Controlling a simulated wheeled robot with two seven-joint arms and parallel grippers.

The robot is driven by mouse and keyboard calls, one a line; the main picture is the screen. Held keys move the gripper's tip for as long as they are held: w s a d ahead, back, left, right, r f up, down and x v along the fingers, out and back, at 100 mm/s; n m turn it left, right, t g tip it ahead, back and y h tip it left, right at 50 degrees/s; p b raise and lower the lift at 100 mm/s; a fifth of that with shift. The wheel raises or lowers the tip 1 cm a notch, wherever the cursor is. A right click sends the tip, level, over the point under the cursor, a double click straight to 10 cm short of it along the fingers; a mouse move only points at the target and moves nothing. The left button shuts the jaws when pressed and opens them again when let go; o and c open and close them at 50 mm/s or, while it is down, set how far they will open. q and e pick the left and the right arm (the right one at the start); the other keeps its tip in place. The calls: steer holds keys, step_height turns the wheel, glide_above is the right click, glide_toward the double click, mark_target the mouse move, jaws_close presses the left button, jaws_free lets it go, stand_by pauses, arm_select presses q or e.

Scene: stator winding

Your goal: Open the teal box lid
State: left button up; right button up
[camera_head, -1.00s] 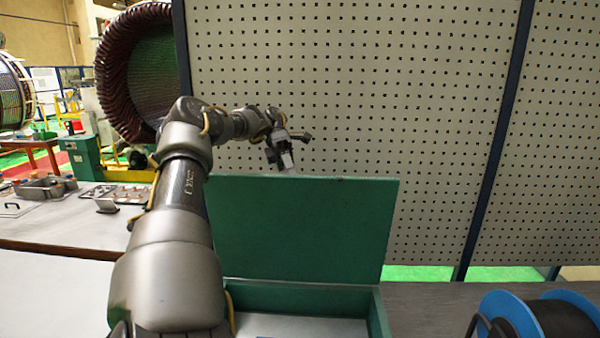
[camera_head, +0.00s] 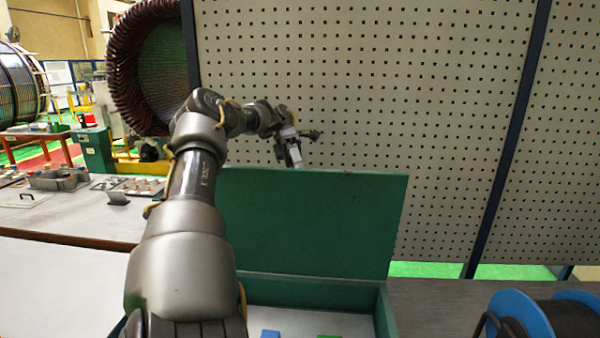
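The teal box (camera_head: 315,292) stands on the table at the lower middle, partly hidden by my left arm. Its lid (camera_head: 310,225) is raised and stands nearly upright at the back of the box. My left gripper (camera_head: 295,163) is at the lid's top edge, on its upper left part. Whether its fingers touch the lid or are open or shut is too small to tell. Inside the box, the tops of a blue thing (camera_head: 270,334) and a green thing (camera_head: 328,336) show at the picture's bottom edge. My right gripper is not in view.
A blue spool with black winding (camera_head: 530,315) stands at the lower right. A perforated panel (camera_head: 370,80) rises behind the box. A grey tray (camera_head: 60,179) and small parts lie on the table at the left. Dark table top (camera_head: 440,305) is bare between box and spool.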

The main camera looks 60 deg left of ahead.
arm_select(q)
steer(key=shift+o, duration=0.2)
steer(key=shift+w+a+f, duration=0.1)
steer(key=shift+a+f, duration=0.15)
steer(key=shift+f, duration=0.2)
steer(key=shift+d, duration=0.1)
steer(key=shift+c, duration=0.2)
steer(key=s+d+r+b, duration=0.3)
steer(key=d+r, duration=0.3)
steer(key=r, duration=0.1)
steer(key=s+d+r+b, duration=0.3)
steer(key=s+d+r, duration=0.1)
steer(key=d+r, duration=0.2)
steer(key=shift+s+r, duration=0.3)
steer(key=shift+r, duration=0.15)
